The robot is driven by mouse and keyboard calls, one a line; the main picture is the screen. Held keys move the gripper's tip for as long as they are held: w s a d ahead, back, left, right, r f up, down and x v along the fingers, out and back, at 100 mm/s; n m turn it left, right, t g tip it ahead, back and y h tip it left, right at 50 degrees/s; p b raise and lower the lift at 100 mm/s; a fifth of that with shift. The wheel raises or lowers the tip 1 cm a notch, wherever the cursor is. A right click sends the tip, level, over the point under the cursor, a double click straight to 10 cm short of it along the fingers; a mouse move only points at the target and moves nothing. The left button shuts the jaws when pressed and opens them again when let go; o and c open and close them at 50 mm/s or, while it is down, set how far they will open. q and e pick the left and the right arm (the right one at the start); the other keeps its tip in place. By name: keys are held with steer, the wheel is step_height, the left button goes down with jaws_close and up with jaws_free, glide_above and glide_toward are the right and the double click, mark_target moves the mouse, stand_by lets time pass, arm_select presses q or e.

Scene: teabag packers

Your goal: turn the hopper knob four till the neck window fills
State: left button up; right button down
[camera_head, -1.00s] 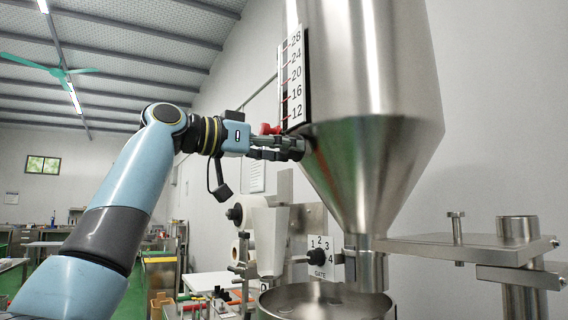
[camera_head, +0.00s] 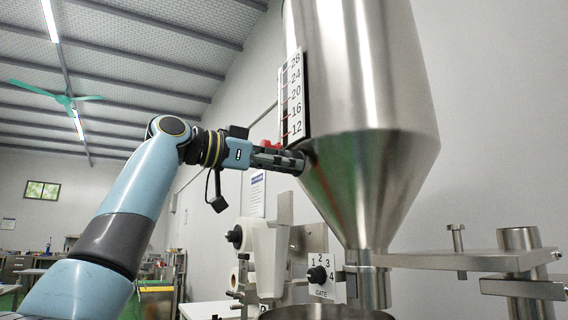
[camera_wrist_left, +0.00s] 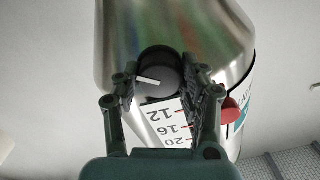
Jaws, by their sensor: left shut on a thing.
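The steel hopper (camera_head: 370,80) fills the middle right of the head view. A round black hopper knob (camera_wrist_left: 157,70) with a white pointer line sits on its cone. My left gripper (camera_head: 297,161) comes in from the left and is shut on this knob. In the left wrist view my left gripper (camera_wrist_left: 160,82) has a finger on each side of the knob. The hopper neck (camera_head: 371,286) is below the cone; I cannot make out a window in it. My right gripper is not in view.
A level scale (camera_head: 293,95) runs up the hopper's side, just above my left gripper. A red part (camera_wrist_left: 230,110) is close beside one finger. A steel bracket (camera_head: 450,261) reaches right from the neck. A round steel rim (camera_head: 325,312) is below.

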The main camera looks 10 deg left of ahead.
arm_select(q)
steer(key=o, duration=1.2)
steer(key=v, duration=1.2)
